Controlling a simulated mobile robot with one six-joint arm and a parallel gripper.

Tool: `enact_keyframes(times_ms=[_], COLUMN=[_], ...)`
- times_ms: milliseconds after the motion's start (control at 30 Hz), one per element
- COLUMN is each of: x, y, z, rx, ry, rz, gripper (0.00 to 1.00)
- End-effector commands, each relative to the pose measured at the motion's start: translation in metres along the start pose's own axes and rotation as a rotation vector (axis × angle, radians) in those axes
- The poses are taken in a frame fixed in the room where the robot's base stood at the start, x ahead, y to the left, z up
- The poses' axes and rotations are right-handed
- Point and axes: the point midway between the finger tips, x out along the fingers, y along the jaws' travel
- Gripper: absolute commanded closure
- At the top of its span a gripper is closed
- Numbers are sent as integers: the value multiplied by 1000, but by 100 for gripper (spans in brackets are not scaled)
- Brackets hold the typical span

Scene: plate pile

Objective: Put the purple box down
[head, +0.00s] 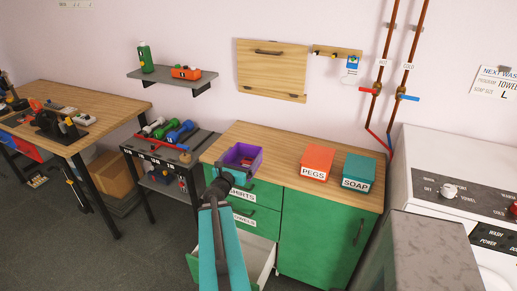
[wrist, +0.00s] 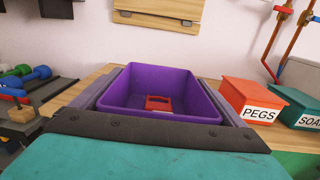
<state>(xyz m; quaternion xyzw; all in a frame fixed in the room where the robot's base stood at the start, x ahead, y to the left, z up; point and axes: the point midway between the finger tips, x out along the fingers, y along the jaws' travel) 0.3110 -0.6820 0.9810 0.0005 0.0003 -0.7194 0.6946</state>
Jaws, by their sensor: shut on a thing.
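The purple box (head: 240,158) is an open-topped bin with a small red thing inside it. In the head view it is at the left end of the wooden counter top (head: 331,191), at the end of my arm. In the wrist view the purple box (wrist: 182,83) fills the middle, between the two fingers of my gripper (wrist: 163,100). My gripper is shut on the box, with a finger along each side. I cannot tell whether the box's underside touches the counter. My arm hides part of the box's near side in the head view.
A red PEGS box (head: 317,160) and a teal SOAP box (head: 358,171) stand to the right on the counter. A rack with dumbbells (head: 180,131) is to the left. A lower drawer (head: 262,262) of the green cabinet is open. Bare counter lies between the purple and PEGS boxes.

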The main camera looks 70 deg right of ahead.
Motion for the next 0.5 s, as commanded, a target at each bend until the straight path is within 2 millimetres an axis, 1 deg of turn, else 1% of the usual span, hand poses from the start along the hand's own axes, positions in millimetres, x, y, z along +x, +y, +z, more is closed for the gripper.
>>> enact_keyframes(times_ms=[33,200,333,500], x=[6,20,25,26], y=[-13,-42,-54,-58], z=[0,-1,-2,-2], rx=[-1,0,-1,-1], ry=[0,-1,-1,-1], rz=[-13,-41,-51,-54], gripper=[32,32,32,32])
